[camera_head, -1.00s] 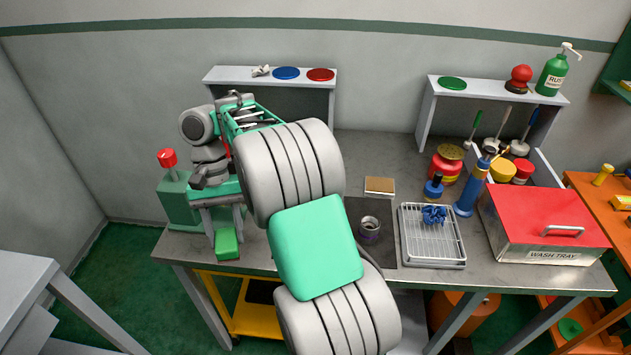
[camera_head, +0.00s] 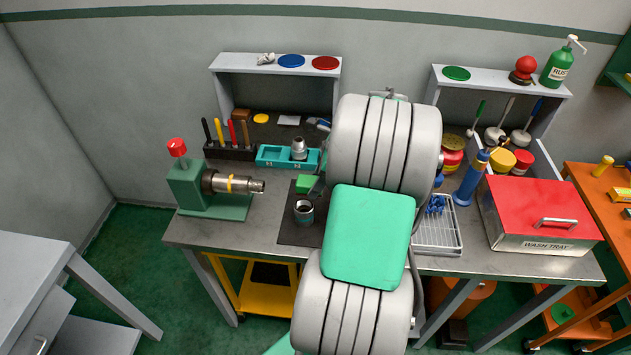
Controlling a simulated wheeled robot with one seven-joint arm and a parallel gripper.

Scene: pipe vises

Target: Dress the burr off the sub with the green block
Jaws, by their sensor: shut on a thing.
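The green block (camera_head: 305,184) shows just left of my arm, over the dark mat. My gripper (camera_head: 314,186) is mostly hidden behind my arm; only a bit of it shows beside the block, and it is shut on the block. A steel sub (camera_head: 232,184) with a yellow band lies level in the green vise (camera_head: 199,188) at the left end of the bench, its free end pointing right. The block is apart from the sub, to its right. No burr can be made out at this size.
A steel ring (camera_head: 304,211) stands on the dark mat (camera_head: 288,237). A teal holder (camera_head: 270,156) with a grey fitting (camera_head: 299,148) and a tool rack (camera_head: 229,151) stand behind. A wire tray (camera_head: 437,238) and red-lidded wash tray (camera_head: 540,212) are at right.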

